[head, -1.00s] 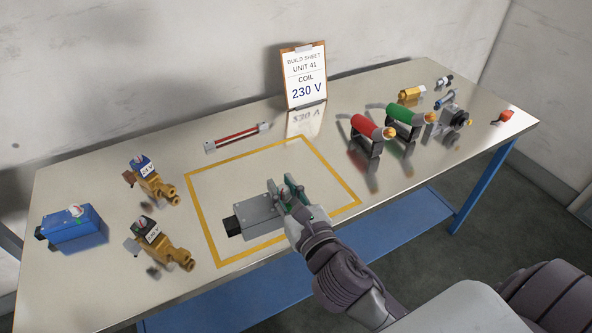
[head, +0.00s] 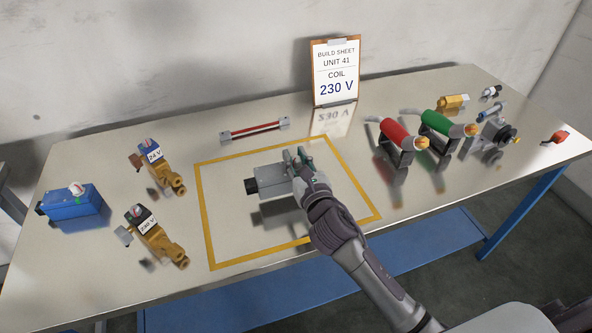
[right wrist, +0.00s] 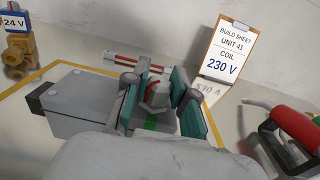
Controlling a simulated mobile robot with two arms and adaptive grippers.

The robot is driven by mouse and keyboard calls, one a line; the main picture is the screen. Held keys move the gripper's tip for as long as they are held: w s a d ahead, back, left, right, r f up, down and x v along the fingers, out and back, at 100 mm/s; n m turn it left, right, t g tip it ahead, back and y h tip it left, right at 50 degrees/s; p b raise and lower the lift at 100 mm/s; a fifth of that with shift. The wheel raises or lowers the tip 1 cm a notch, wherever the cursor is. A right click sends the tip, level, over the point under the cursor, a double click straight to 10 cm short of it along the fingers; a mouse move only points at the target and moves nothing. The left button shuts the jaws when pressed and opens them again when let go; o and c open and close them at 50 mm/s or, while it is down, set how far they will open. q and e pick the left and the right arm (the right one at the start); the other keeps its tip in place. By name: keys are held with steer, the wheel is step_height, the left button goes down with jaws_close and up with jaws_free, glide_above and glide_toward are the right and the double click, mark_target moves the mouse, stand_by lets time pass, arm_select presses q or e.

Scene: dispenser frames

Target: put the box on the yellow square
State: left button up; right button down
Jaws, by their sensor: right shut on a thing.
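The box is a grey block (head: 273,181) with a black end piece at its left. My right gripper (head: 297,160) is shut on it at its right end, where a grey knob with red and green marks shows between the fingers in the right wrist view (right wrist: 158,97). In the head view the box appears within the outline of the yellow square (head: 206,222), with a reflection below it. I cannot tell whether its underside touches the table. The box's grey top also shows in the right wrist view (right wrist: 85,97). My left gripper is out of view.
Two brass valves (head: 160,168) (head: 153,238) and a blue box (head: 75,204) stand at left. A red-striped tube (head: 255,130) and the build sheet (head: 336,75) are behind the square.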

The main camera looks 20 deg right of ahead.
mark_target(296, 170)
step_height(296, 170, down, 3)
steer(key=shift+s+a+f+b, duration=0.1)
steer(key=shift+f+b, duration=0.1)
steer(key=shift+b, duration=0.1)
steer(key=shift+f, duration=0.15)
steer(key=c, duration=0.9)
jaws_free()
steer(key=shift+c, duration=0.2)
